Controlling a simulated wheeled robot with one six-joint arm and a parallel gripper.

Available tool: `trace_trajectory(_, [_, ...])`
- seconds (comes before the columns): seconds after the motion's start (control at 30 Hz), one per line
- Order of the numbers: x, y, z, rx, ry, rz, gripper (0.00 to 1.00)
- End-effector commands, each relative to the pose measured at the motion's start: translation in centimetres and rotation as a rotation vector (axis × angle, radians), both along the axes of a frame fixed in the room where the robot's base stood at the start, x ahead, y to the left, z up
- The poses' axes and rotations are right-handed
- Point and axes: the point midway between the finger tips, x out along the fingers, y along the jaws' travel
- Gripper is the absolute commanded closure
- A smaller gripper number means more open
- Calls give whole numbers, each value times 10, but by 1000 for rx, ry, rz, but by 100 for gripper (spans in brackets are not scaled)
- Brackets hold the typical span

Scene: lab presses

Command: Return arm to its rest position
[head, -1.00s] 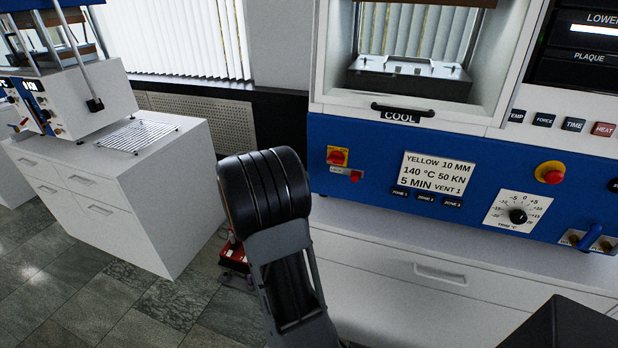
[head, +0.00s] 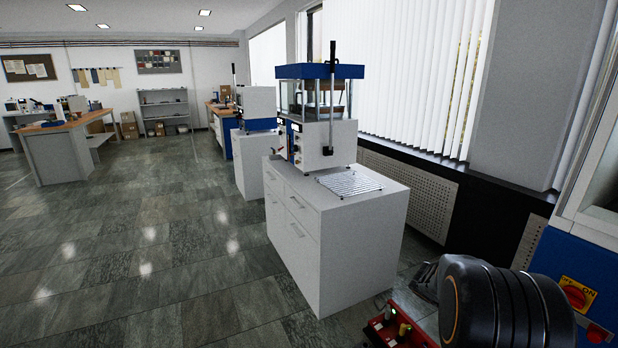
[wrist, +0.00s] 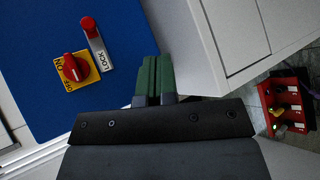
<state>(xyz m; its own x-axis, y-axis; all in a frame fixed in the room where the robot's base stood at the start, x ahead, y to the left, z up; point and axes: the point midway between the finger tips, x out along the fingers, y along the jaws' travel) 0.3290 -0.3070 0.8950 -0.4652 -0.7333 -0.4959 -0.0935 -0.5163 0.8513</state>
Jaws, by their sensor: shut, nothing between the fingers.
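My gripper (wrist: 154,80) shows in the wrist view with its two green fingers together and nothing between them. It is near the blue press panel and the white cabinet (wrist: 212,30) under it. A dark rounded link of my arm fills the lower right of the head view; the gripper itself does not show there. The blue press (head: 560,275) stands at the right edge of the head view. Its red rotary switch (wrist: 76,67) on a yellow plate and its red lock lever (wrist: 92,32) show in the wrist view.
A smaller press (head: 318,140) stands on a white cabinet (head: 345,240) with a wire rack (head: 348,183). A red tool carrier (head: 385,330) is on the floor behind my arm; it also shows in the wrist view (wrist: 285,108). The tiled floor (head: 130,240) at left is clear.

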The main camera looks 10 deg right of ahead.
Motion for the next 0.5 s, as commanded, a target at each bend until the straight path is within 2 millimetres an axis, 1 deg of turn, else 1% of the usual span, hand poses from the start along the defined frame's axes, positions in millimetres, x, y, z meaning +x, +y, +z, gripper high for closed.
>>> trace_trajectory(0.03, [-5, 25, 2, 121, -33, 14, 100])
trace_trajectory(0.07, [-7, 42, 1, 203, -58, 28, 100])
trace_trajectory(0.1, [-8, 67, 3, 307, -101, 52, 100])
trace_trajectory(0.17, [-8, 107, 9, 450, -177, 100, 100])
trace_trajectory(0.2, [-8, 134, 17, 537, -236, 138, 100])
trace_trajectory(0.27, [-8, 173, 30, 651, -326, 199, 100])
trace_trajectory(0.3, [-8, 196, 40, 713, -384, 235, 100])
trace_trajectory(0.4, [-11, 242, 64, 830, -509, 312, 100])
trace_trajectory(0.5, [-17, 274, 87, 901, -602, 361, 100])
